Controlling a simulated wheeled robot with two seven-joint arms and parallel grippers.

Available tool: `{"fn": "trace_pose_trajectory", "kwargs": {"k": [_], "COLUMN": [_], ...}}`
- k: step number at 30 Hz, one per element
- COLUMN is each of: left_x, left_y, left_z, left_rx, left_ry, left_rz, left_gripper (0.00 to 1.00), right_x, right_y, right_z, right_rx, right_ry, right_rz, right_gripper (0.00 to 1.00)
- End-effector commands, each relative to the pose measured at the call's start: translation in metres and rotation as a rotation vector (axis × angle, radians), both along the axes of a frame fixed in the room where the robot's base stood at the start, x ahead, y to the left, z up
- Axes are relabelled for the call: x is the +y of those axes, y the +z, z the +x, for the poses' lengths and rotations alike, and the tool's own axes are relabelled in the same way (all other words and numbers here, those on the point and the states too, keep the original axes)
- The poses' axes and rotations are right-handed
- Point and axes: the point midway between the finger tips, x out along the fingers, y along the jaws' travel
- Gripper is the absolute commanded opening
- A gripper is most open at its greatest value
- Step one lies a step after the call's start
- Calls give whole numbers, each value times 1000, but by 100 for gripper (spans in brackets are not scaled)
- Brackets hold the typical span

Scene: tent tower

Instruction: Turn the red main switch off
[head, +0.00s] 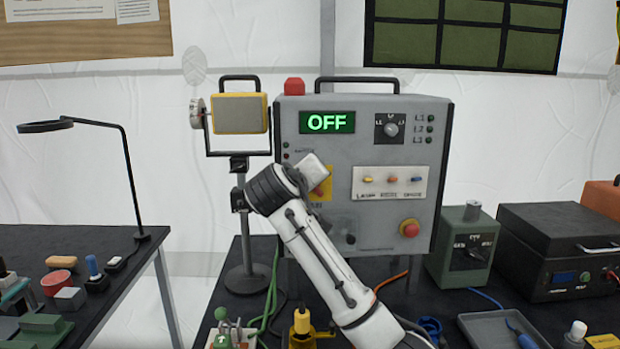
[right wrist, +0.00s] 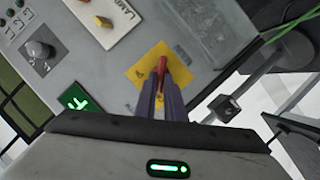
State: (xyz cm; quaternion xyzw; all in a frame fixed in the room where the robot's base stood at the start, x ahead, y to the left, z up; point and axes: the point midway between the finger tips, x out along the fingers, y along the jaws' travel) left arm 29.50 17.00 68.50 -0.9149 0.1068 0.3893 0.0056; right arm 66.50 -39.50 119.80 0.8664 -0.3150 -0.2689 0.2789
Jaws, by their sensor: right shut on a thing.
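The grey control cabinet (head: 375,222) stands on the dark table, and its display (head: 327,122) reads OFF in green. The red main switch (right wrist: 162,68) sits on a yellow plate (right wrist: 138,71) on the cabinet face. In the right wrist view my right gripper (right wrist: 160,96) has its two fingers shut on the red handle. In the head view my right arm and gripper cover part of the yellow plate (head: 326,178), and a bit of red shows beside the gripper. My left gripper is not in view.
Green cables (head: 270,305) hang left of my arm.

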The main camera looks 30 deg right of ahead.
Motion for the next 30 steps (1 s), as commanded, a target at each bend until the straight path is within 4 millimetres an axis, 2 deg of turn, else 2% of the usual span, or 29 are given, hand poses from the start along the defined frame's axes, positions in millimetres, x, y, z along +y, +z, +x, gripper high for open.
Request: {"fn": "trace_pose_trajectory", "kwargs": {"k": [7,22,23,26,30], "left_x": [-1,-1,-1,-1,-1], "left_y": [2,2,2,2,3], "left_z": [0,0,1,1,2], "left_rx": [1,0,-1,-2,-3], "left_ry": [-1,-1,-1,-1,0], "left_rz": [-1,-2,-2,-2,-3], "left_gripper": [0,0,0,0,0], "right_x": [1,1,0,1,1], "right_y": [-1,-1,-1,-1,-1], "right_z": [1,1,1,1,1], "right_rx": [38,48,47,47,47], "right_ry": [0,0,-1,0,0], "right_rz": [-65,-81,-80,-79,-79], "right_gripper": [0,0,11,28,28]}}
